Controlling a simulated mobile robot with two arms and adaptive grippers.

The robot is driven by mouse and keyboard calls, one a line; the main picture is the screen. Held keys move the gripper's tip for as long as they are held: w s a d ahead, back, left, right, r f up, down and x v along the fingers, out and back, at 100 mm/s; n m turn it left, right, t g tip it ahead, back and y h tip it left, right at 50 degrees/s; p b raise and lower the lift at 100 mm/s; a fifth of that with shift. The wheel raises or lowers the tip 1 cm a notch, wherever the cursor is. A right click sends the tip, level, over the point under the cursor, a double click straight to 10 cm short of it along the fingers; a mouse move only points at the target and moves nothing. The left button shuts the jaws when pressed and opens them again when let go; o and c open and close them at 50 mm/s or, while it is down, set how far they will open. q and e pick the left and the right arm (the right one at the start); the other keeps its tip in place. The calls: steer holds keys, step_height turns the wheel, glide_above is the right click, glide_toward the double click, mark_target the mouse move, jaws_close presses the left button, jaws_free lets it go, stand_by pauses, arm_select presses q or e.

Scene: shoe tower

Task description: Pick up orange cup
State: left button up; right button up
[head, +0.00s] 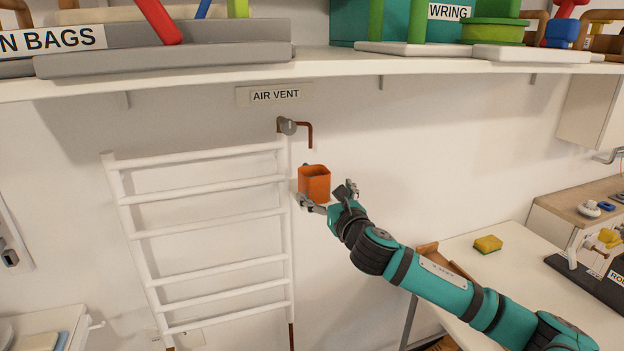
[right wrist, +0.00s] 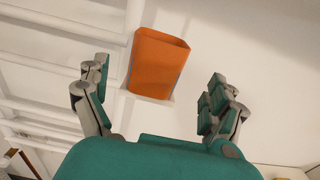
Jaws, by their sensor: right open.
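The orange cup (head: 314,184) stands upright against the wall, just right of the white rack and below a copper pipe end. In the right wrist view the cup (right wrist: 157,64) is ahead and between the open fingers, with visible room on both sides. It seems to rest on a small white ledge. My right gripper (head: 331,198) is open and empty at the cup's lower right in the head view; it also shows in the right wrist view (right wrist: 160,97). Its fingers do not appear to touch the cup. My left gripper is not in view.
A white ladder-like rack (head: 205,211) is on the wall left of the cup. A shelf (head: 340,64) runs above, over the AIR VENT label (head: 275,95). A copper pipe (head: 306,133) hangs above the cup. A yellow sponge (head: 488,244) lies on the right table (head: 520,265).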

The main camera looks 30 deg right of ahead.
mark_target(321, 188)
steer(key=x, duration=0.3)
steer(key=shift+w+p, duration=0.15)
steer(key=shift+p, duration=0.15)
steer(key=shift+w+d+p, duration=0.1)
steer(key=shift+w+p, duration=0.25)
steer(key=shift+w, duration=0.25)
steer(key=p+x, duration=0.1)
steer(key=x, duration=0.2)
steer(key=shift+w, duration=0.25)
steer(key=shift+w+f, duration=0.2)
steer(key=shift+w, duration=0.15)
steer(key=shift+s, duration=0.1)
steer(key=shift+c, duration=0.2)
steer(key=shift+c, duration=1.2)
steer(key=c, duration=1.1)
steer(key=shift+r, duration=0.1)
steer(key=shift+c, duration=0.5)
